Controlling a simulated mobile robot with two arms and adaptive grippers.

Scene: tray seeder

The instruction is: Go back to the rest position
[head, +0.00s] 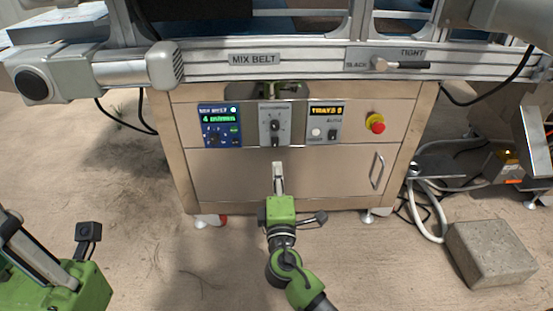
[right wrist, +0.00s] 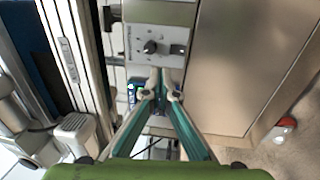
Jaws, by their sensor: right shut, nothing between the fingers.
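My right gripper (head: 278,166) stands in front of the lower middle of a steel control cabinet (head: 240,175). Its fingers point up, below the middle knob panel (head: 275,125). In the right wrist view, the fingertips (right wrist: 162,76) are together with nothing between them, and the knob panel (right wrist: 150,45) lies just beyond; whether they touch it I cannot tell. My left gripper (head: 35,250) shows at the lower left, with its green body and a grey finger seen from the side. It is away from the cabinet, and its opening cannot be made out.
The belt rail (head: 255,60) runs above the cabinet, with a grey motor (head: 120,70) at left. A blue display panel (head: 220,125), a red stop button (head: 375,123) and a door handle (head: 377,171) are on the front. A concrete block (head: 490,252) and hoses lie right.

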